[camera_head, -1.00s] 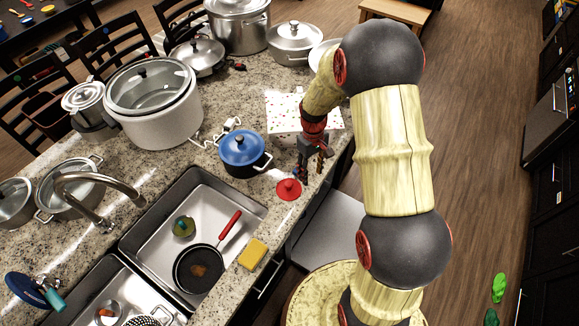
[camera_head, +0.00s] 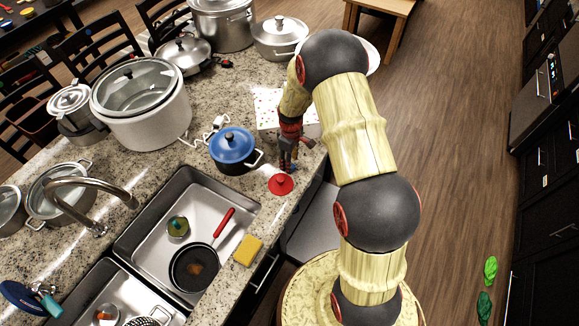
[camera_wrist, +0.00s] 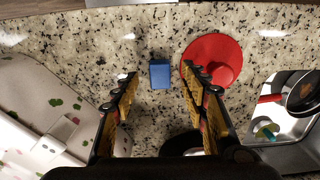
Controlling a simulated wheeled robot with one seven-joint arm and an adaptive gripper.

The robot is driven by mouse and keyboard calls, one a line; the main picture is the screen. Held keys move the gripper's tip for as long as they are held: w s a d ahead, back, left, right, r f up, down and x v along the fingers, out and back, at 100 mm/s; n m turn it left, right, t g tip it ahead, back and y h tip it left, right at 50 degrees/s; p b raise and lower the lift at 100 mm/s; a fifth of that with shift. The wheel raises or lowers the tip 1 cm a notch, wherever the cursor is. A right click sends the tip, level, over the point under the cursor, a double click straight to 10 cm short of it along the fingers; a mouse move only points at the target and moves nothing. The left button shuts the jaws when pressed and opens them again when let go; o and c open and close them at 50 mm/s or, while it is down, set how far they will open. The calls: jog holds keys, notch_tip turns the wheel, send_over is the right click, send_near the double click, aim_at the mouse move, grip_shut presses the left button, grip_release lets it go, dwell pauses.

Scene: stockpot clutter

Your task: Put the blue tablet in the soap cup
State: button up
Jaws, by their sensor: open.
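The blue tablet (camera_wrist: 160,75) is a small blue block lying on the speckled counter in the wrist view. My gripper (camera_wrist: 159,80) is open, with one finger to each side of the tablet in the picture; I cannot tell the height of the fingertips above the counter. In the head view my gripper (camera_head: 288,163) points down near the counter's edge, and the tablet is not clearly visible there. A small round cup (camera_head: 178,227) with something green and blue in it stands in the sink, possibly the soap cup; it also shows in the wrist view (camera_wrist: 266,130).
A red round lid-like piece (camera_head: 280,184) lies close beside my gripper. A blue pot (camera_head: 232,147) stands to the left. A pan (camera_head: 194,267) with a red handle is in the sink (camera_head: 142,237), and a yellow sponge (camera_head: 248,250) lies on its edge.

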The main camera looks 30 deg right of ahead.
notch_tip(320, 180, down, 2)
jog(key=shift+f, duration=0.15)
jog(key=shift+c, duration=0.3)
jog(key=c, duration=1)
jog(key=shift+c, duration=0.2)
jog(key=shift+r, duration=0.5)
notch_tip(320, 180, up, 2)
jog(key=shift+r+b, duration=0.25)
jog(key=shift+b, duration=0.05)
jog(key=s+a+r, duration=0.2)
jog(key=s+r, duration=0.7)
jog(key=s, duration=0.5)
jog(key=shift+a+r+b, duration=0.2)
jog(key=shift+r+b, duration=0.1)
jog(key=shift+b, duration=0.1)
